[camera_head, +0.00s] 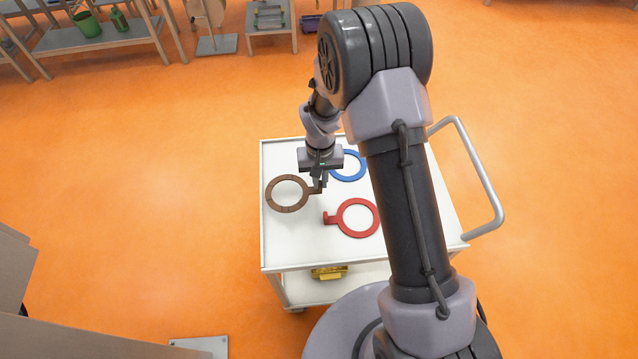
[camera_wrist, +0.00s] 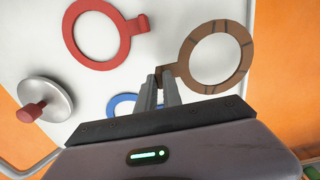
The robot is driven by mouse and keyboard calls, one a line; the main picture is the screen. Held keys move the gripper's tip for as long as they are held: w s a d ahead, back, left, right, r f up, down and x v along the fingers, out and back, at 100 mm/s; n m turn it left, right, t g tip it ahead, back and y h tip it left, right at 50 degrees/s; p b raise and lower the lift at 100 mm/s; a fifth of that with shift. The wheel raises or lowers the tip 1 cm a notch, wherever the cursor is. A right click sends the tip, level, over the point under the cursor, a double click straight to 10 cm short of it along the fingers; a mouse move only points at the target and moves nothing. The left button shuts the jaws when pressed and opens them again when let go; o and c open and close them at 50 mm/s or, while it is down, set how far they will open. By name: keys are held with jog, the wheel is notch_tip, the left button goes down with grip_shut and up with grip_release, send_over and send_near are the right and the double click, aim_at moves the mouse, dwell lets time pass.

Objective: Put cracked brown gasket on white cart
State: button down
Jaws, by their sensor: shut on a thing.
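The cracked brown gasket (camera_head: 274,203) is a flat ring with dark crack lines and a small tab. In the head view it is over the left part of the white cart's top (camera_head: 291,249). My gripper (camera_head: 318,185) is shut on the gasket's tab, on the ring's right side. In the wrist view the gripper (camera_wrist: 165,85) pinches the tab, and the brown ring (camera_wrist: 243,57) extends to the upper right with the white cart top (camera_wrist: 185,14) behind it. I cannot tell whether the ring touches the cart top.
A red gasket (camera_head: 343,222) lies on the cart at front right, a blue gasket (camera_head: 345,175) behind. The wrist view shows a round metal lid with a red knob (camera_wrist: 30,112). A cart handle (camera_head: 483,180) is at right. Shelves (camera_head: 92,37) stand far back.

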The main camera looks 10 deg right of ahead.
aim_at(307, 191)
jog(key=shift+w+a+f+b, duration=0.1)
jog(key=shift+w+f+b, duration=0.25)
jog(key=shift+f, duration=0.55)
jog(key=shift+w+a+f+b, duration=0.1)
jog(key=shift+w+f+b, duration=0.25)
jog(key=shift+f, duration=0.55)
jog(key=shift+d+f, duration=0.1)
jog(key=c, duration=1.5)
grip_release()
